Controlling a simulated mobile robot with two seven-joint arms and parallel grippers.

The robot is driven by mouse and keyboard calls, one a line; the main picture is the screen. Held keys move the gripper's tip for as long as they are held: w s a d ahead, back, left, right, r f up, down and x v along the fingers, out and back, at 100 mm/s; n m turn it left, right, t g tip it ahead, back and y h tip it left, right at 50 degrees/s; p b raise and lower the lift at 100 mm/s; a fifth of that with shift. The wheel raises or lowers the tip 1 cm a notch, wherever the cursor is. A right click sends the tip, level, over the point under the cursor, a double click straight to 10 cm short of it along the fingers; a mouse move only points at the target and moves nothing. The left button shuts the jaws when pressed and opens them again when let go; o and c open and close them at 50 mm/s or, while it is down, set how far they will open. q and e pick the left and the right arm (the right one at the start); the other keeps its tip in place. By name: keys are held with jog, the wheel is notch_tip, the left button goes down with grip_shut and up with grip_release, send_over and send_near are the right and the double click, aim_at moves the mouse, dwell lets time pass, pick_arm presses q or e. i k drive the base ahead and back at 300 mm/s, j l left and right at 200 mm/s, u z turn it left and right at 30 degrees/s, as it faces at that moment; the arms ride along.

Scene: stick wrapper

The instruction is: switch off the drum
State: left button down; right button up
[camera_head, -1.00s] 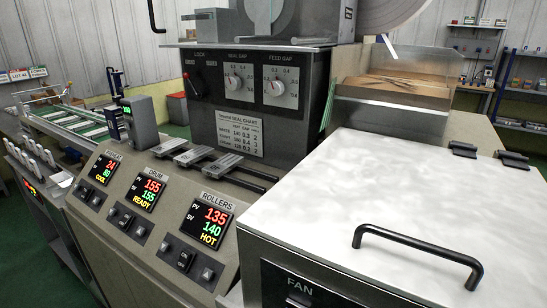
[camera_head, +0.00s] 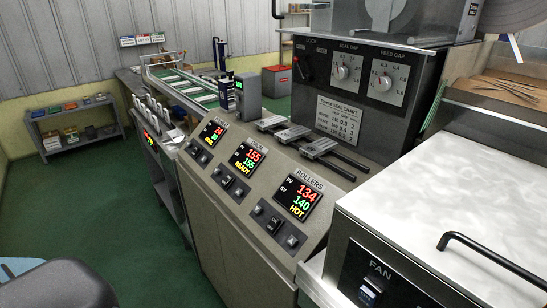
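The drum controls sit in the middle of the sloped console, between the left-hand unit and the rollers unit. The drum display (camera_head: 247,158) reads 155 in red, 155 in green and READY in yellow. Below it is a small dark drum switch (camera_head: 227,182) with a button on each side; its position is too small to tell. The rollers display (camera_head: 299,197) reads 134, 140 and HOT, with its own switch (camera_head: 273,224) below. The left display (camera_head: 212,135) reads 24, 80 and what looks like COOL. Neither gripper is in view.
A white-topped box (camera_head: 470,190) with a black handle and a fan switch (camera_head: 369,292) stands at the right. Metal slides (camera_head: 305,140) lie behind the displays. A low shelf (camera_head: 75,130) stands by the far wall. Green floor (camera_head: 120,210) is open at the left.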

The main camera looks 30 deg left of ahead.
aim_at(228, 179)
jog(key=u, duration=1.25)
jog(key=i+j, duration=0.2)
jog(key=j, duration=0.15)
jog(key=i+j+z, duration=0.1)
jog(key=j, duration=0.25)
jog(key=i+j+z, duration=0.1)
jog(key=i+j, duration=0.35)
jog(key=j, duration=0.3)
jog(key=i+j+z, duration=0.1)
jog(key=j, duration=0.25)
jog(key=i+j, duration=0.25)
jog(key=j, duration=0.15)
jog(key=z, duration=0.05)
